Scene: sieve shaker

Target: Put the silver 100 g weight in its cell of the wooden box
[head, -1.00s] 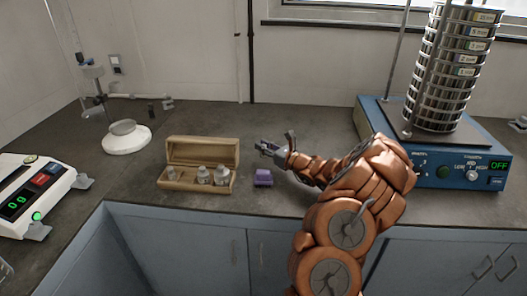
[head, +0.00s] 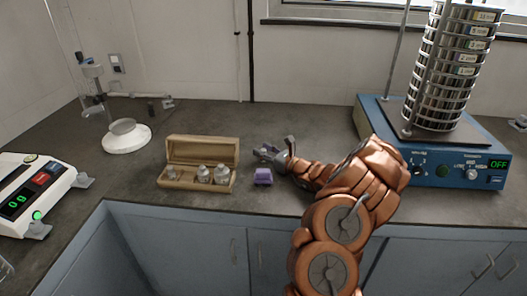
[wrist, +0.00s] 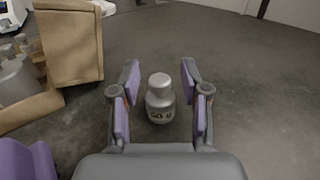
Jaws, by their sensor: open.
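A silver weight (wrist: 159,104) with a knobbed top stands upright on the bench in the wrist view. Its dark label is only partly readable. My gripper (wrist: 159,76) is open, with one purple-padded finger on each side of the weight and gaps showing between. In the head view my gripper (head: 268,154) is low over the bench, right of the box, and the weight between the fingers cannot be made out.
A white balance (head: 30,190) stands at the left and a blue sieve shaker (head: 440,165) at the right. The bench behind my gripper is clear.

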